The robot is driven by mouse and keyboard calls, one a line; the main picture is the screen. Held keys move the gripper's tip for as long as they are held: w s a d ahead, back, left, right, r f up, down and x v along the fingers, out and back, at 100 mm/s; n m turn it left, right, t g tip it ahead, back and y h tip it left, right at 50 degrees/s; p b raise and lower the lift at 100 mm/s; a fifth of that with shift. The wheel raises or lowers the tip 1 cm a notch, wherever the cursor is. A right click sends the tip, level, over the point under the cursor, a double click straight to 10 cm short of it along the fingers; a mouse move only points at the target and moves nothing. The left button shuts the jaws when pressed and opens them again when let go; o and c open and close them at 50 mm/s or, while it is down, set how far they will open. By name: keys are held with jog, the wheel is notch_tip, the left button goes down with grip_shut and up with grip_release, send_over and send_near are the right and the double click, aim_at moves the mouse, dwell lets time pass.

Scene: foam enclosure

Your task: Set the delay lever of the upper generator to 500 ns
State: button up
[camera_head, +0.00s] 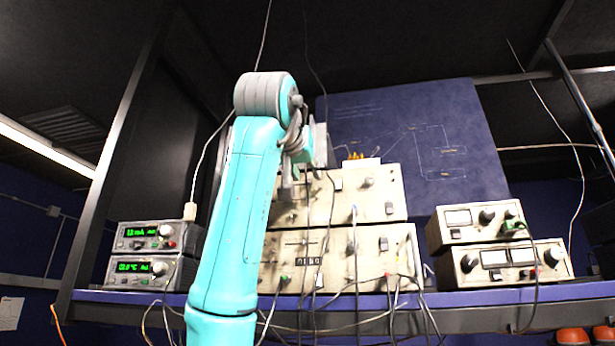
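The upper generator (384,203) is a cream panel box stacked on a similar lower generator (372,262), at the middle of the shelf. Its right part shows switches and knobs. My arm covers its left part, and I cannot make out the delay lever or its scale. My gripper (297,180) is in front of the left part of the upper generator, partly behind my own turquoise arm. Its fingers are too small and covered to tell whether they are open or touch the panel.
Two meters with green displays (150,232) stand left of the generators. Two cream instruments with dials (495,258) stand at the right. Several cables hang in front of the generators and over the blue shelf edge (470,293). A blue diagram board (420,140) stands behind.

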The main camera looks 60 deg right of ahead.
jog(key=v, duration=0.8)
jog(key=shift+a, duration=0.15)
jog(key=shift+s, duration=0.1)
